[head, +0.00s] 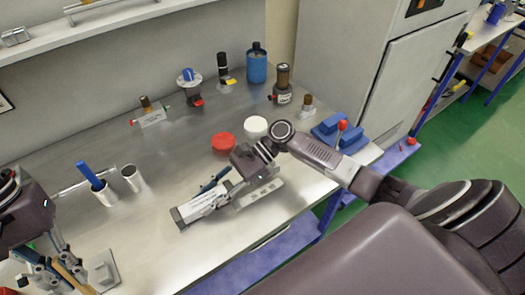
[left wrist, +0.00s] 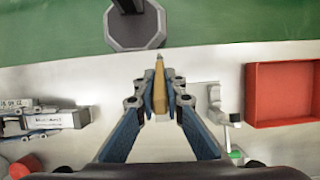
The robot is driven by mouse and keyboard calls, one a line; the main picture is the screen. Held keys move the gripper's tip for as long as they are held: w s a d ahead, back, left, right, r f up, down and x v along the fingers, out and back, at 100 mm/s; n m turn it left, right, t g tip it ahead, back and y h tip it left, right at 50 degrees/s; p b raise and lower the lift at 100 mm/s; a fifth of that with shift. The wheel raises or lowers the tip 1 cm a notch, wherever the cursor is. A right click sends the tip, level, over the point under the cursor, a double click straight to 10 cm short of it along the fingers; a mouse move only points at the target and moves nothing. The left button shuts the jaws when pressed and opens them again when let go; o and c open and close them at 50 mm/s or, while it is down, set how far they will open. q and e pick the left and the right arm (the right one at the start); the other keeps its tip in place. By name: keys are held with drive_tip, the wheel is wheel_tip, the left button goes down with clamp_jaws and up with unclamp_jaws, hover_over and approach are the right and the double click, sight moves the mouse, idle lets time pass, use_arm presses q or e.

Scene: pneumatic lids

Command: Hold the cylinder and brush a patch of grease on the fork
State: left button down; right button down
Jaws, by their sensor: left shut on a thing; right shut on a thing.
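The cylinder (head: 202,208) is a silver-grey body with a dark end, low over the steel bench in the middle of the head view. My right gripper (head: 222,187) is shut on it. The cylinder also shows at the left edge of the left wrist view (left wrist: 45,126). Its near end (head: 179,217) points to the lower left; I cannot make out the fork's shape. My left gripper (head: 55,268) is shut on a brush with a wooden handle (left wrist: 158,92), at the lower left of the head view. The brush is apart from the cylinder. No grease patch can be made out.
A grey metal fixture (head: 105,270) stands beside my left gripper. A red tray (left wrist: 285,95) lies right in the left wrist view. A cup with a blue-handled tool (head: 104,192), an open cup (head: 132,180), a red-lidded jar (head: 223,142) and a white one (head: 255,128) stand behind.

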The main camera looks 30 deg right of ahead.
drive_tip(key=c, duration=1.4)
unclamp_jaws()
drive_tip(key=shift+d, duration=0.1)
drive_tip(key=v, duration=1.2)
drive_tip(key=shift+f, duration=0.1)
